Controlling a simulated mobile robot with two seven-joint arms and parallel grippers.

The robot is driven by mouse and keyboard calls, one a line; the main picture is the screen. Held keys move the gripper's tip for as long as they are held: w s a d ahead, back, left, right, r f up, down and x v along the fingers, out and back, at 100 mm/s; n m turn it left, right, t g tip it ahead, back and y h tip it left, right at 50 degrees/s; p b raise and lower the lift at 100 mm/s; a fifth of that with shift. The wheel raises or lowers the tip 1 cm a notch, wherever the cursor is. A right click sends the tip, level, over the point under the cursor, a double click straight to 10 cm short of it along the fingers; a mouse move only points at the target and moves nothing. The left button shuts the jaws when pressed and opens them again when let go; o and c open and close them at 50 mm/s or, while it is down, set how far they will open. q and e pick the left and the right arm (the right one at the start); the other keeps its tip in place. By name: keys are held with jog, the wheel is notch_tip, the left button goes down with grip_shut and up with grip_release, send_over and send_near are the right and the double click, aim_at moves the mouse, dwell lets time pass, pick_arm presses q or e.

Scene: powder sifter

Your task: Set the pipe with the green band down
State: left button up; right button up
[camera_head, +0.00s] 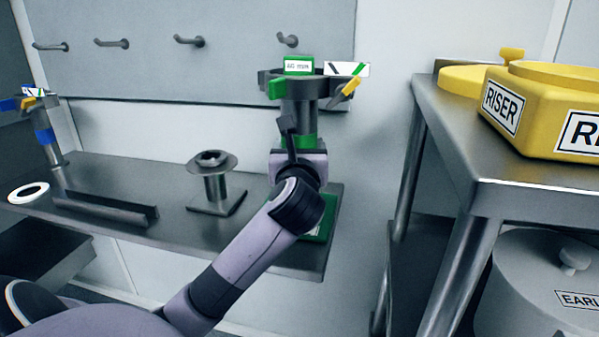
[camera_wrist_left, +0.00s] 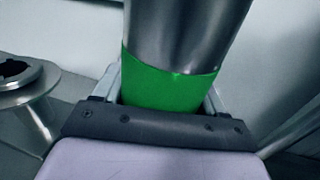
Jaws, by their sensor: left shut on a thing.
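The pipe with the green band (camera_head: 306,115) is grey and upright at the right end of the shelf in the head view. A wide dark collar (camera_head: 305,78) with a green label and a yellow-tipped lever is at its top. My left gripper (camera_head: 303,150) is shut around the pipe at its green band. In the left wrist view the green band (camera_wrist_left: 170,88) sits between the fingers of the gripper (camera_wrist_left: 165,98). A green plate (camera_head: 322,222) lies on the shelf below, partly behind my arm. The pipe's lower end is hidden, so I cannot tell whether it touches the plate.
A grey flanged post (camera_head: 215,188) stands on the shelf (camera_head: 170,225) to the left. A dark channel bar (camera_head: 105,207), a white ring (camera_head: 28,192) and a blue-banded pipe (camera_head: 47,137) are farther left. A metal table (camera_head: 500,178) with yellow RISER boxes (camera_head: 540,105) stands at right.

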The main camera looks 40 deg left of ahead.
pick_arm(q)
jog(key=shift+f+b, duration=0.5)
jog(key=shift+f, duration=1.6)
jog(key=o, duration=1.7)
jog(key=shift+f, duration=0.15)
jog(key=shift+s+r, duration=0.1)
jog(key=shift+r, duration=0.1)
jog(key=v, duration=1.2)
